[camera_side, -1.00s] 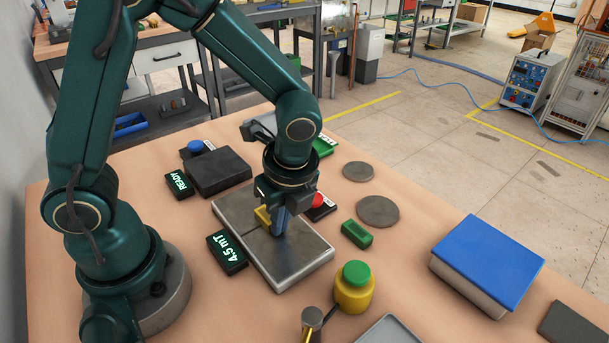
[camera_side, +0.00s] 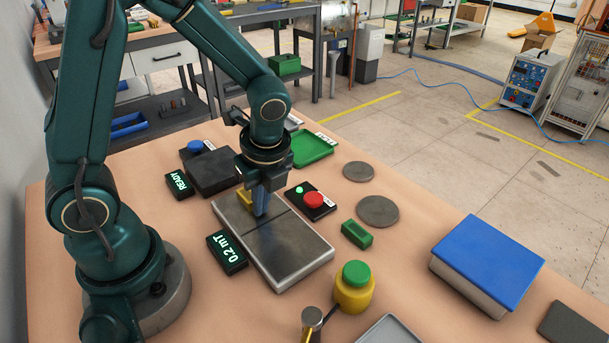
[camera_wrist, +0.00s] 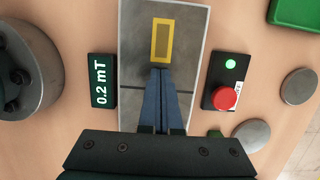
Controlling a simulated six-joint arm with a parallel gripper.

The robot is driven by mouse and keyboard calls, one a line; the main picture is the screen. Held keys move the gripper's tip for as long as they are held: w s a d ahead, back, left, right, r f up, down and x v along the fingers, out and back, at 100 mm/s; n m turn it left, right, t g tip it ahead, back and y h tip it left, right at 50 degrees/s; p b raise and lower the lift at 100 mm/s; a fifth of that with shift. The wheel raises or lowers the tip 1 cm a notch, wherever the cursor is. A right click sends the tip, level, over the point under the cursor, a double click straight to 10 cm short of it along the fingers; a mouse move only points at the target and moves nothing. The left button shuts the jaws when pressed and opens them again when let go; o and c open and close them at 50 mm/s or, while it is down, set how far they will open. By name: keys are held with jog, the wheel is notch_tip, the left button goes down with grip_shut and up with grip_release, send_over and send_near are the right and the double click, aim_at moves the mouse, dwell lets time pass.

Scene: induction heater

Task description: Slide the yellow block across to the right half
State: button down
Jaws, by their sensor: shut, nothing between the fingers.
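The yellow block (camera_side: 244,198) sits on the far-left half of the grey metal plate (camera_side: 290,255), beyond the dark line across it. In the wrist view the yellow block (camera_wrist: 162,40) is a yellow rectangle with a darker middle, near the plate's upper end. My gripper (camera_side: 261,213) is shut and empty, its fingertips low over the plate on the same half as the block. In the wrist view the fingertips (camera_wrist: 160,70) are just below the block's near end; I cannot tell whether they touch it. A display (camera_side: 227,251) beside the plate reads 0.2 mT.
A box with a red button (camera_side: 313,200) and a lit green lamp lies right of the plate. A dark box (camera_side: 217,172) and a READY display (camera_side: 180,185) lie to the left. A green block (camera_side: 357,234) and a yellow pot (camera_side: 354,293) are close by.

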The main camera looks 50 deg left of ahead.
jog(key=d, duration=0.2)
jog(key=d+r, duration=0.1)
jog(key=shift+w+d, duration=0.1)
jog(key=shift+d, duration=0.25)
jog(key=v, duration=0.9)
jog(key=s+r+n+t+h, duration=0.1)
jog(key=s+n+t, duration=0.1)
jog(key=n, duration=0.7)
jog(key=s+a+r+n+t+h, duration=0.1)
jog(key=s+r+n+t, duration=0.1)
jog(key=n, duration=0.7)
jog(key=s+t, duration=0.1)
jog(key=s, duration=0.1)
jog(key=shift+s+t+h, duration=0.3)
jog(key=shift+s+h, duration=0.1)
